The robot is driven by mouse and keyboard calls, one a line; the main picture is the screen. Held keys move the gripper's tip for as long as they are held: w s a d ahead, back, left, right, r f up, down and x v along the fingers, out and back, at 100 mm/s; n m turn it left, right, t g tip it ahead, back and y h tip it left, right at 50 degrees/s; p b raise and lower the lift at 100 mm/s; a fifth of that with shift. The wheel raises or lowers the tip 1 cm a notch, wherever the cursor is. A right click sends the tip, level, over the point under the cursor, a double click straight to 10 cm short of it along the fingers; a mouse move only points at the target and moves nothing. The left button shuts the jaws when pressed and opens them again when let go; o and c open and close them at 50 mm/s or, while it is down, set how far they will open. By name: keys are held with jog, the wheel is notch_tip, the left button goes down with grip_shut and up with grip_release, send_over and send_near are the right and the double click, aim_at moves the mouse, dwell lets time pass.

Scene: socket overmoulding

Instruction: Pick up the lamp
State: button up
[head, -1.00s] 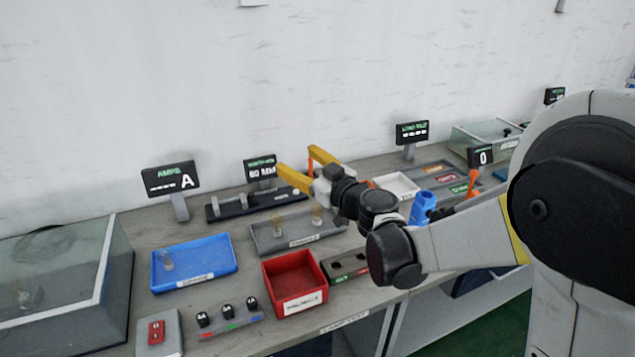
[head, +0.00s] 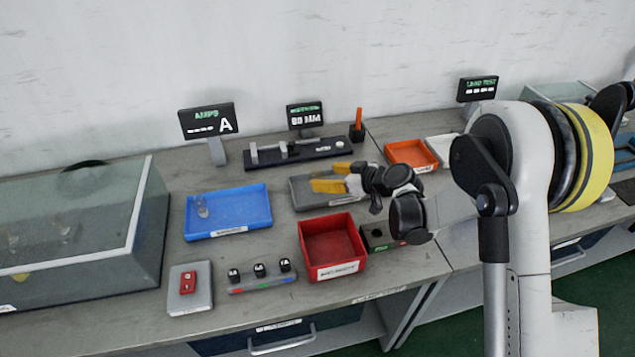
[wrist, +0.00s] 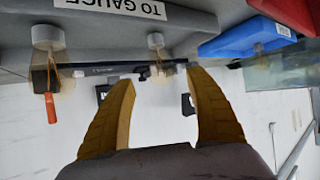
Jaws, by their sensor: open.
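My gripper (head: 323,177) is open, its yellow fingers above the grey tray (head: 300,203) in the head view. In the wrist view, which looks upside down, a clear lamp with a white base (wrist: 157,42) lies in line with the gap between the open fingertips (wrist: 160,78). A second lamp (wrist: 47,38) stands to the left of it, outside the fingers. Both stand on the grey tray, labelled "TO GAUGE" (wrist: 115,8). My gripper hides them in the head view. Another clear lamp (head: 202,208) stands in the blue tray (head: 245,210).
A dark gauge (head: 295,153) lies behind the grey tray, with an orange-handled upright thing (head: 357,125) at its end. A red bin (head: 332,245) and small switch box (head: 262,278) stand in front. A glass case (head: 75,225) fills the left; orange and white trays are right.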

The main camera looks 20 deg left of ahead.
aim_at(321, 176)
jog(key=b+x, duration=0.1)
jog(key=x, duration=0.3)
jog(key=shift+a+f+b, duration=0.2)
jog(key=shift+f+b, duration=0.1)
jog(key=shift+b, duration=0.05)
jog(key=shift+r, duration=0.1)
jog(key=c, duration=1.1)
jog(key=shift+c, duration=0.2)
jog(key=shift+r, duration=0.1)
